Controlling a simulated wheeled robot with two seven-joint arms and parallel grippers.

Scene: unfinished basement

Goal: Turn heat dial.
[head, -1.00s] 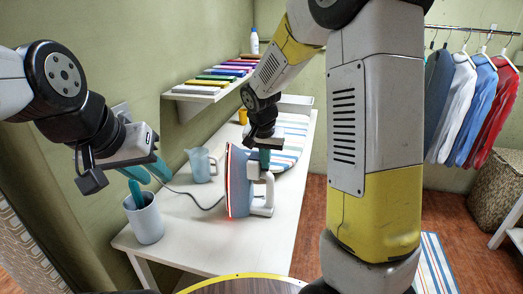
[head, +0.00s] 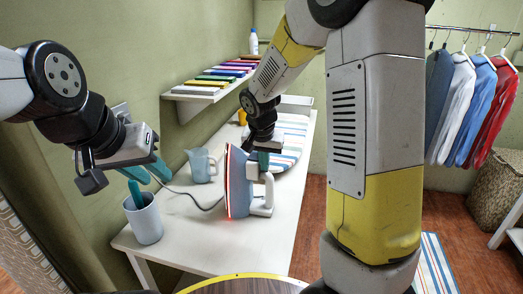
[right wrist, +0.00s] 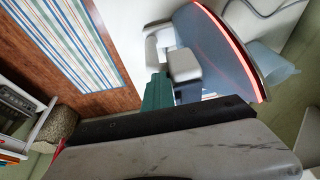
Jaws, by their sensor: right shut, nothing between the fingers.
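A blue-grey iron (head: 237,185) with a white handle and a red glowing edge stands upright on the white table (head: 215,245). It also shows in the right wrist view (right wrist: 222,50). My right gripper (head: 264,163) is shut and empty, its teal fingertips at the upper part of the iron, beside the white handle (right wrist: 183,64). I cannot tell whether they touch it. The heat dial cannot be made out; the gripper may hide it. My left gripper (head: 148,173) is open and empty, above and beside the grey mug (head: 145,222).
A clear measuring jug (head: 201,165) stands behind the iron, and a cord runs along the table. A striped ironing surface (head: 292,140) lies at the back. A wall shelf (head: 200,92) holds coloured items. The table's front is clear. Shirts (head: 485,95) hang at right.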

